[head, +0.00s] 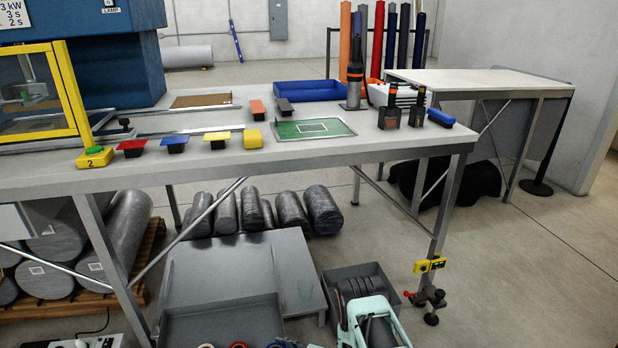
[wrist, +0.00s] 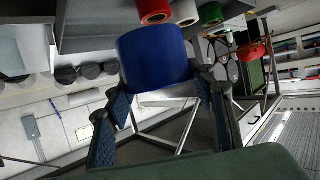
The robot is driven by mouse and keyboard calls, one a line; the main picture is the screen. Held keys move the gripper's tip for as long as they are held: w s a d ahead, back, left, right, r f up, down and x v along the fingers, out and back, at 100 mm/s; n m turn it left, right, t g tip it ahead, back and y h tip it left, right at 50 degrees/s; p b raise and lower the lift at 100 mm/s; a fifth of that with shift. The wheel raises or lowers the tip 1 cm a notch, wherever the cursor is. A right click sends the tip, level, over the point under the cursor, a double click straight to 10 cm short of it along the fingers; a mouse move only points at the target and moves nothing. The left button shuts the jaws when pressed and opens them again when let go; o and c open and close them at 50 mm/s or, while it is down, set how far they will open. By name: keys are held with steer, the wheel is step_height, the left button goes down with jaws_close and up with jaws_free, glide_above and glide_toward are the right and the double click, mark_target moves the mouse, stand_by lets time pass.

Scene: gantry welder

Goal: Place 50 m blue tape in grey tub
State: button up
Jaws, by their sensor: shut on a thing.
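In the wrist view a wide blue tape roll (wrist: 153,55) sits between the two fingers of my gripper (wrist: 160,90). The fingers are shut on it. In the head view a grey tub (head: 398,300) stands on the floor near the right table leg, with several dark discs in it. A wider grey open tray (head: 190,325) lies to its left, under the table. I cannot tell which of the two the task means.
Red (wrist: 152,10), white and green tape rolls lie close beyond the blue roll in the wrist view. The workbench (head: 340,150) stands above the tub, with a leg (head: 448,215) beside it. Open floor (head: 540,280) lies to the right.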

steer(key=w+d+r+m+t+h, duration=0.1)
steer(key=w+d+r+m+t, duration=0.15)
steer(key=w+r, duration=0.45)
steer(key=w+d+r+m+t+h, duration=0.1)
steer(key=w+d+r, duration=0.35)
steer(key=r, duration=0.45)
steer(key=w+d+r+m+t+h, duration=0.1)
steer(key=w+d+r+m+h, duration=0.15)
steer(key=r, duration=0.55)
steer(key=w+d+r+m+t+h, duration=0.1)
steer(key=d+r, duration=0.3)
steer(key=r, duration=0.3)
steer(key=s+d+r+m+h, duration=0.2)
steer(key=s+d+r, duration=0.15)
steer(key=r, duration=0.25)
steer(key=s+d+r+m+t+h, duration=0.1)
steer(key=s+d+r+h, duration=0.15)
steer(key=d+r, duration=0.35)
steer(key=s+d+r+m+h, duration=0.1)
steer(key=s+d+r+m, duration=0.15)
steer(key=r, duration=0.45)
step_height(320, 180, up, 32)
steer(key=p, duration=3.1)
steer(key=shift+s+d+f+n+p, duration=0.2)
steer(key=shift+s+n+p, duration=0.15)
steer(key=shift+p, duration=0.05)
